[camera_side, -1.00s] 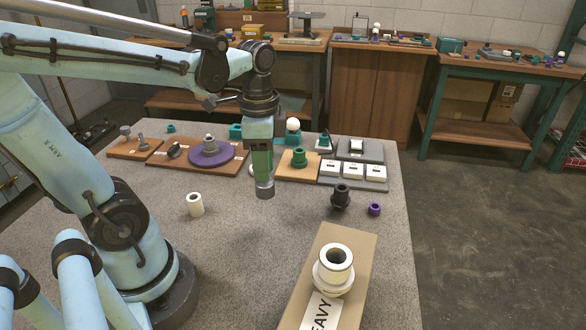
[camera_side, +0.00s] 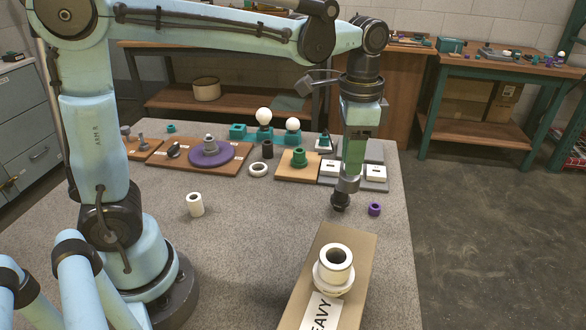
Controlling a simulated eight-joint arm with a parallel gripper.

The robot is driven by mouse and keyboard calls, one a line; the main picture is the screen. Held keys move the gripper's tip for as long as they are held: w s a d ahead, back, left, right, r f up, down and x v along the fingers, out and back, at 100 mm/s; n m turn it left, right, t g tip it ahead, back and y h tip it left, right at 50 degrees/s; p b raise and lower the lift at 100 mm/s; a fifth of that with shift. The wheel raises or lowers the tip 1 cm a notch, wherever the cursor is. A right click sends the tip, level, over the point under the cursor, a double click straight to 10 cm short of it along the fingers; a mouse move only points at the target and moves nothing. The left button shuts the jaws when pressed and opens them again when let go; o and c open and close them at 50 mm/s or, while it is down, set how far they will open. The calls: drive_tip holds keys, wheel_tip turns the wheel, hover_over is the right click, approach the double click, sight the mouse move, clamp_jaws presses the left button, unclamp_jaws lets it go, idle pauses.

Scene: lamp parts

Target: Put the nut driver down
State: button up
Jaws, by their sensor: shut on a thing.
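My gripper (camera_side: 354,160) points down at the right of the grey table. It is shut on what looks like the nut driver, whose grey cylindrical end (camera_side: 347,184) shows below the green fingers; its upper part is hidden. That end is right above or touching a black flanged part (camera_side: 340,203), which stands upright on the table. The driver's end covers the top of the black part in this view. I cannot tell whether the two touch or whether the end is inside it.
A purple ring (camera_side: 374,209) stands close on the right. Boards with white blocks (camera_side: 375,172) and a green part (camera_side: 299,158) lie behind. A cardboard box (camera_side: 352,252) with a cream flanged part (camera_side: 333,273) is in front. Free table surrounds the white cup (camera_side: 195,204).

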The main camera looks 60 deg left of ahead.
drive_tip(key=w+d+f, duration=0.3)
drive_tip(key=w+d, duration=0.3)
drive_tip(key=d, duration=0.1)
drive_tip(key=f, duration=0.9)
drive_tip(key=shift+a+f, duration=0.1)
drive_tip(key=shift+a, duration=0.15)
drive_tip(key=shift+f, duration=0.1)
drive_tip(key=o, duration=1.1)
